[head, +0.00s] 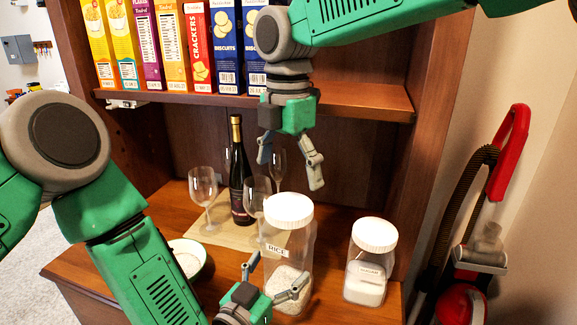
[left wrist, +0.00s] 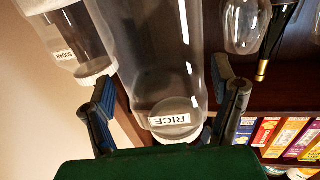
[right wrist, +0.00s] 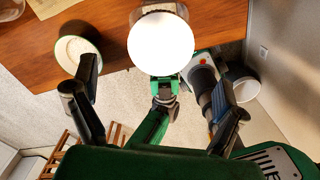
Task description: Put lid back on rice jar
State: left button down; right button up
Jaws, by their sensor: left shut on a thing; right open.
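The clear rice jar (head: 298,255), labelled RICE and partly filled, stands upright on the wooden counter. The white lid (head: 289,210) sits on the jar's mouth and looks level; whether it is fully tightened I cannot tell. My left gripper (head: 272,279) is shut around the jar's lower body, one finger on each side. In the left wrist view the jar (left wrist: 155,60) appears upside down between the fingers. My right gripper (head: 290,168) is open and empty above the lid, apart from it. In the right wrist view the lid (right wrist: 160,43) lies beyond the open fingertips.
A sugar jar (head: 366,280) with a white lid stands right of the rice jar. Wine glasses (head: 203,190) and a dark bottle (head: 240,175) stand behind on a board. A bowl (head: 187,258) is at the left. A shelf (head: 350,102) with cereal boxes hangs above.

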aim_at(287, 204)
jog(key=shift+r+n, duration=0.25)
jog(key=shift+n, duration=0.35)
jog(key=shift+f, duration=0.15)
jog(key=shift+f, duration=3.9)
jog(key=c, duration=1.2)
jog(key=m, duration=1.5)
jog(key=shift+m, duration=0.4)
